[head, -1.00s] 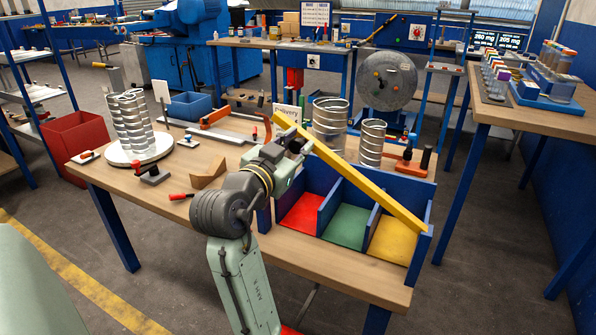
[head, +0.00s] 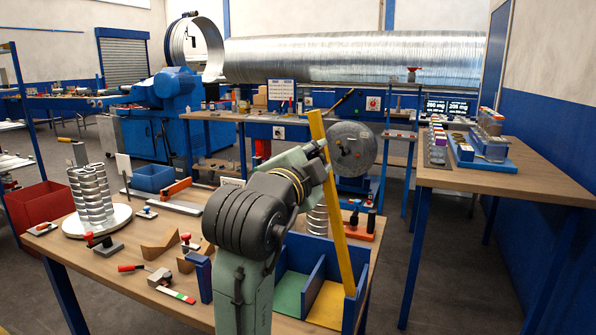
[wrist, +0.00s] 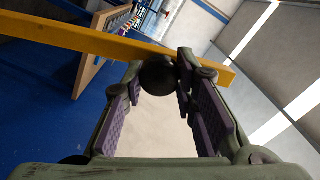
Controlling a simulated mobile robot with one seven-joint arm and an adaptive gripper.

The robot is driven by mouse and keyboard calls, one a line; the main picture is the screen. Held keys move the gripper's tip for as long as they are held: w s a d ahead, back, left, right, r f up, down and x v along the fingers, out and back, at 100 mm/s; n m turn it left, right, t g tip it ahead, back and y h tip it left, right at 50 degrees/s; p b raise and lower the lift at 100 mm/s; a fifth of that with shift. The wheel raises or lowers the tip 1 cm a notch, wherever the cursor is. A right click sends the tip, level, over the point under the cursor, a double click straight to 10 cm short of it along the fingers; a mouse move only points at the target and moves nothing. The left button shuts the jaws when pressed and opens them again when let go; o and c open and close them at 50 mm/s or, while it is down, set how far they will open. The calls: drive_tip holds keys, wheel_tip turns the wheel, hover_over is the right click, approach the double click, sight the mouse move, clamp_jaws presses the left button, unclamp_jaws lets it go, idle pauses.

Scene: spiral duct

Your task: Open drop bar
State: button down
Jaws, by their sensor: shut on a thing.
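The yellow drop bar (head: 340,215) stands steeply raised at the right end of the blue three-compartment bin (head: 297,255), its low end at the bin's right wall. It also crosses the top of the wrist view (wrist: 85,40). A dark round knob (wrist: 157,76) shows beside the bar, between my fingers. My gripper (wrist: 166,82) is shut on this knob. In the head view my gripper (head: 318,158) is beside the upper part of the bar, and my arm hides its fingertips and part of the bin. The green floor (head: 290,290) and yellow floor (head: 328,303) are uncovered.
Metal spirals (head: 92,195) stand on a white turntable at the table's left. A second table (head: 530,180) stands at the right, with open floor between.

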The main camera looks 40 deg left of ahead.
drive_tip(key=shift+w+d+r+m, duration=0.1)
drive_tip(key=shift+d+r+m, duration=0.05)
drive_tip(key=shift+d, duration=0.35)
drive_tip(key=shift+w+d+r+m, duration=0.1)
drive_tip(key=shift+w+d+m, duration=0.1)
drive_tip(key=shift+d, duration=0.3)
drive_tip(key=shift+w+d+r+m, duration=0.1)
drive_tip(key=shift+d+r+m, duration=0.05)
drive_tip(key=shift+d, duration=0.35)
drive_tip(key=c, duration=1.3)
unclamp_jaws()
drive_tip(key=shift+f, duration=0.1)
drive_tip(key=shift+s, duration=0.15)
drive_tip(key=v, duration=1.1)
drive_tip(key=shift+s, duration=0.4)
